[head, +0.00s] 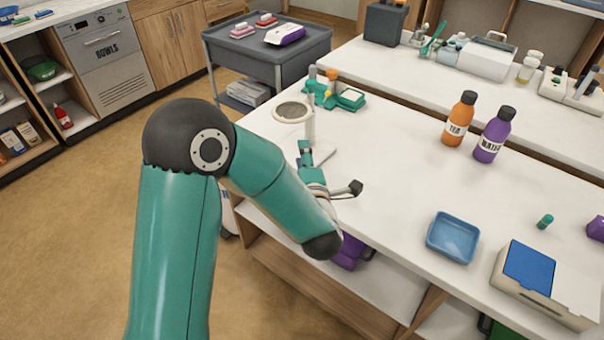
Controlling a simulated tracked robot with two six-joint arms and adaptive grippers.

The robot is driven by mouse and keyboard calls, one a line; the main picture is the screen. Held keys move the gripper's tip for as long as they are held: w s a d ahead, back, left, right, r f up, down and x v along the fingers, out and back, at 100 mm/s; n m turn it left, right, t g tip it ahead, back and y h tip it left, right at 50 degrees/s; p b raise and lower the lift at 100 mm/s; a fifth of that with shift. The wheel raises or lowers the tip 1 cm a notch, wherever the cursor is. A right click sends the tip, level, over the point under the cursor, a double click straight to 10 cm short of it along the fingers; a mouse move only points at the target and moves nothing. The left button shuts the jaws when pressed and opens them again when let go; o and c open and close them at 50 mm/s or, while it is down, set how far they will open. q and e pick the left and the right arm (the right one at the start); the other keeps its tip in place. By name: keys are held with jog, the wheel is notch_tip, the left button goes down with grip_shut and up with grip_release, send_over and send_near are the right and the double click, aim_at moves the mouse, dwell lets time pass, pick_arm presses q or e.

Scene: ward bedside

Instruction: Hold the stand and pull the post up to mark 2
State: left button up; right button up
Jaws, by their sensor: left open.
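The stand has a pale flat base (322,154) on the white table, toward its far left corner. Its slim grey post (310,125) rises upright from the base. A round disc with a pale rim (292,112) shows beside the post, to its left. The marks on the post are too small to read. My left gripper (331,167) is open and empty, just in front of the base, with its fingers spread. One finger overlaps the foot of the post in the picture, and I cannot tell whether it touches. My right gripper is out of view.
Green and orange items (343,98) stand just behind the post. An orange bottle (459,120) and a purple bottle (492,136) stand further right. A blue tray (453,238) and a box with a blue lid (530,269) are at front right. The table's middle is clear.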

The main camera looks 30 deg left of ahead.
pick_arm(q)
jog(key=r+n+b, duration=0.1)
jog(key=p, duration=0.5)
send_near(298, 107)
jog(key=shift+y, duration=0.4)
jog(key=x, duration=0.6)
jog(key=f+x, duration=0.1)
jog(key=x, duration=0.3)
jog(key=shift+d+f, duration=0.1)
jog(key=shift+f, duration=0.05)
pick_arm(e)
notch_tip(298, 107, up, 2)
pick_arm(q)
jog(key=shift+t, duration=0.3)
grip_shut()
